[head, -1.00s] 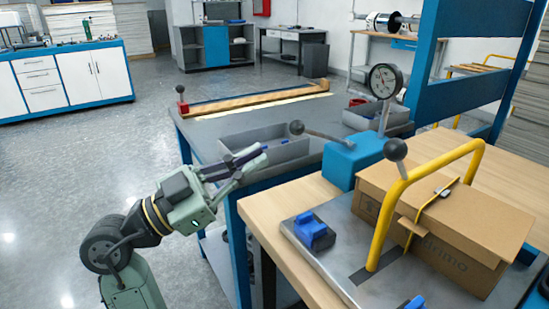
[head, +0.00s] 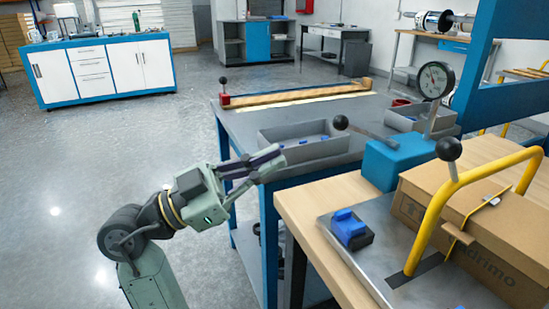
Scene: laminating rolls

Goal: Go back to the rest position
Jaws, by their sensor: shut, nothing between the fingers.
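My gripper (head: 277,156) is in the middle of the head view, at the end of my green arm. Its fingers are shut and hold nothing. They point right and slightly up, in front of the near edge of the grey workbench (head: 262,122). In the picture the fingertips overlap the near side of a grey open bin (head: 310,156) on that bench. I cannot tell how far apart they are.
A wooden table (head: 300,205) at right carries a metal plate with a blue block (head: 350,229), a cardboard box (head: 492,235) and a yellow bar handle (head: 430,215). A dial gauge (head: 436,80) stands behind. A white cabinet (head: 105,70) is at far left. The floor at left is clear.

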